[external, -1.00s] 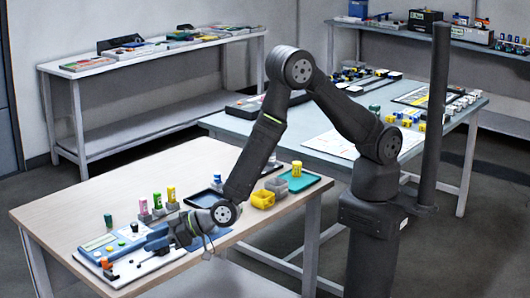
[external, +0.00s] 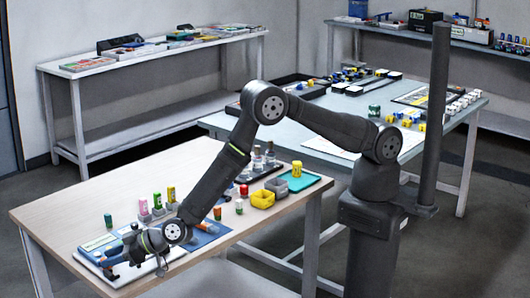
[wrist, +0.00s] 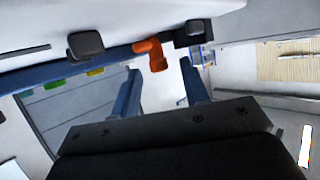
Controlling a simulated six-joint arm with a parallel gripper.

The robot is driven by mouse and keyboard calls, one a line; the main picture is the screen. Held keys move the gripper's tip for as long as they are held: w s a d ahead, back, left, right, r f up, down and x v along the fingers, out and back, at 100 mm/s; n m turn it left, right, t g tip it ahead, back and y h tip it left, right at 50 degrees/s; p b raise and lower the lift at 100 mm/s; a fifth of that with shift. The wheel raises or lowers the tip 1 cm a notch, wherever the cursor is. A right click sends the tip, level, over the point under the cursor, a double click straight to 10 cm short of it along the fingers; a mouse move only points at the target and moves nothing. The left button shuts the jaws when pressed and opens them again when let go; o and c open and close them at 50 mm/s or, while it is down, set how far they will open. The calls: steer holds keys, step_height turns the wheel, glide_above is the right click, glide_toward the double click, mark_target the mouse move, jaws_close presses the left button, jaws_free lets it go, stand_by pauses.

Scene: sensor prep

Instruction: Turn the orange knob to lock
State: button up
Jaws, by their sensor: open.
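The orange knob (wrist: 152,53) shows in the wrist view as a small bent orange piece, just beyond my gripper (wrist: 160,88). My gripper's two blue fingers are spread, with the knob ahead of the gap between them and nothing seen held. Whether a finger touches the knob I cannot tell. In the external view my gripper (external: 112,262) is low over the front left part of the panel board (external: 150,266), and hides the knob there.
Dark blocks (wrist: 87,45) flank the knob in the wrist view. A green cylinder (external: 108,220) and several coloured vials (external: 171,194) stand behind the board. The table's back left is clear.

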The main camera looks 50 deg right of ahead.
jaws_close()
steer(key=shift+s+a+m+t, duration=0.1)
steer(key=shift+m+t, duration=0.2)
steer(key=m+t+h, duration=0.1)
steer(key=h, duration=0.1)
steer(key=m+t+h, duration=0.1)
steer(key=m, duration=0.1)
steer(key=a+m+h, duration=0.1)
steer(key=m+h, duration=0.1)
steer(key=shift+s+t+h, duration=0.3)
steer(key=shift+t, duration=0.1)
steer(key=shift+a+m+t+h, duration=0.15)
steer(key=shift+a+m+h, duration=0.05)
steer(key=shift+m+h, duration=0.75)
steer(key=shift+a+m+t+h, duration=0.15)
steer(key=shift+m+h, duration=0.7)
steer(key=shift+h, duration=0.6)
steer(key=shift+w+a+r+m+h, duration=0.15)
steer(key=shift+a+m+h, duration=0.05)
steer(key=shift+m+h, duration=0.75)
